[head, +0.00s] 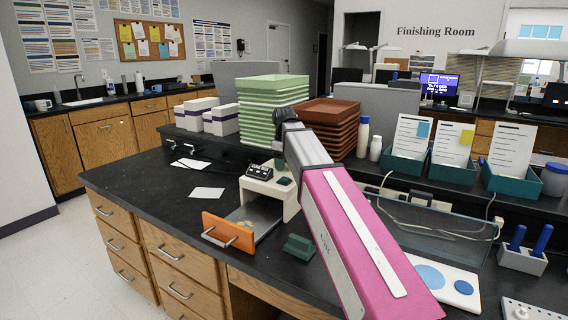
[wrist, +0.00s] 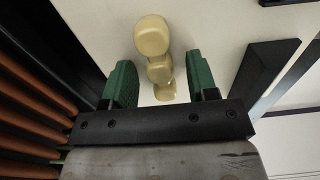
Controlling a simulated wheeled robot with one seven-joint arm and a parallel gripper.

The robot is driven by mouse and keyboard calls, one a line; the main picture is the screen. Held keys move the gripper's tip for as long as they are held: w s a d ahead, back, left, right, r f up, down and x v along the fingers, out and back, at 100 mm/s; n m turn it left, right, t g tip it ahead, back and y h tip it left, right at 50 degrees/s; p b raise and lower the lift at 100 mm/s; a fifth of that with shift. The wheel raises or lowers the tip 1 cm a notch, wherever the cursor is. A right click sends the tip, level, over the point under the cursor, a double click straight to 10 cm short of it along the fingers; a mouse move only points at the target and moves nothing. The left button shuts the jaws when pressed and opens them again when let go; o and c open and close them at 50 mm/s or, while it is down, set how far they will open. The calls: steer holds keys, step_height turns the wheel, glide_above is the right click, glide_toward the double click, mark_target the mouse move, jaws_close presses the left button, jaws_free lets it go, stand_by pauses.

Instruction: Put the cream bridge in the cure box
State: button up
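The cream bridge (wrist: 152,37) shows in the wrist view as a row of three rounded, joined lumps over a pale surface. My gripper (wrist: 160,62) has its two green fingers apart, one on each side of the bridge. A gap shows between the bridge and each finger. The bridge reaches past the fingertips. In the head view the cure box (head: 255,185) is a cream housing with a dark control panel on top. Its orange-fronted part (head: 228,232) stands out at the front. My arm hides its right side, and my gripper is not clearly visible there.
Brown trays (head: 328,128) and green trays (head: 272,95) are stacked behind the cure box; brown tray edges also show in the wrist view (wrist: 30,110). A dark green block (head: 298,247) sits in front. A clear-sided case (head: 440,228) is at right. The counter's left is fairly clear.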

step_height(320, 180, up, 12)
steer(key=shift+r, duration=0.15)
stand_by(0.7)
